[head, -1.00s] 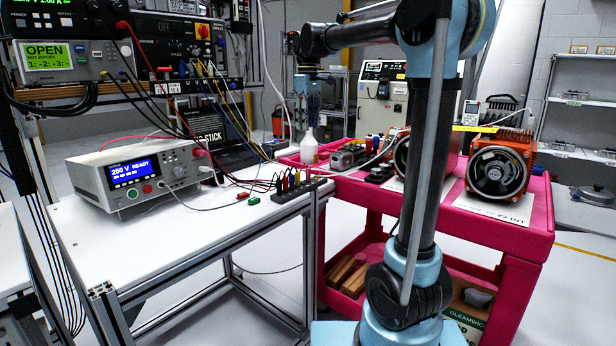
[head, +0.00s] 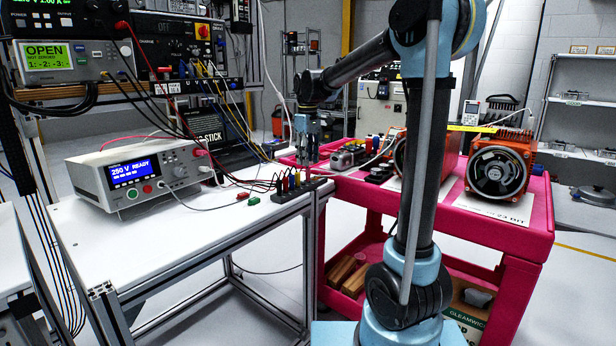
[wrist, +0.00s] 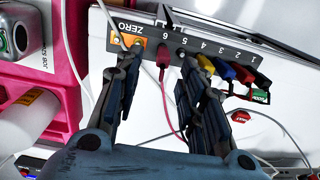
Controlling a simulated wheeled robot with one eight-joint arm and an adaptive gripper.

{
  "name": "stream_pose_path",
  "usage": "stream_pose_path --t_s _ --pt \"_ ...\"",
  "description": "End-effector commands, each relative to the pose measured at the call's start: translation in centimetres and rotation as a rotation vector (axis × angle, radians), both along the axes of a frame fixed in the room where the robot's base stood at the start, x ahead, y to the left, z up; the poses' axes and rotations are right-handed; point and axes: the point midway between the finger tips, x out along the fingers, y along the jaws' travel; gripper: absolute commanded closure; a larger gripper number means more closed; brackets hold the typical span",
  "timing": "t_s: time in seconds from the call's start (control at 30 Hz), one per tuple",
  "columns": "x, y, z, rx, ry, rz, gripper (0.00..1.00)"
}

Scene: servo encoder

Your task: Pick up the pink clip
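The pink clip (wrist: 162,56) sits in the grey terminal strip (wrist: 215,48) at the number 6 slot, with a pink cable running from it. My gripper (wrist: 163,66) is open, one finger on each side of the pink clip in the wrist view; I cannot tell whether either finger touches it. In the head view my gripper (head: 308,142) points down above the right end of the strip (head: 302,190). I cannot make out the pink clip clearly there.
Black, blue, yellow and red plugs (wrist: 243,74) stand along the strip beside my right finger. Loose green (head: 253,200) and red (head: 242,197) pieces lie on the white bench (head: 190,240). A pink cart (head: 520,225) with orange motors (head: 500,172) stands at the right.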

Motion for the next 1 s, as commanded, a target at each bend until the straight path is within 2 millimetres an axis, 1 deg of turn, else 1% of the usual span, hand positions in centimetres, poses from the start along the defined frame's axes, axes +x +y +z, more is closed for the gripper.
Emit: stream_pose_path --t_s 0.2,0.3,0.43,0.63,0.67,0.7,0.77,0.8,0.83,1.0 --pt "-0.4 0.0 -2.9 0.000 0.000 0.000 0.63" --pt "-0.4 0.0 -4.0 0.000 0.000 0.000 0.63" --pt "-0.4 0.0 -4.6 0.000 0.000 0.000 0.63" --pt "-0.4 0.0 -4.7 0.000 0.000 0.000 0.63" --pt "-0.4 -0.1 -4.7 0.000 0.000 0.000 0.66" --pt "-0.4 -0.1 -4.7 0.000 0.000 0.000 0.75" --pt "-0.4 -0.1 -4.7 0.000 0.000 0.000 0.88" --pt "-0.4 -0.1 -4.7 0.000 0.000 0.000 0.97" --pt "-0.4 -0.1 -4.7 0.000 0.000 0.000 1.00" --pt "-0.4 0.0 -4.7 0.000 0.000 0.000 1.00"
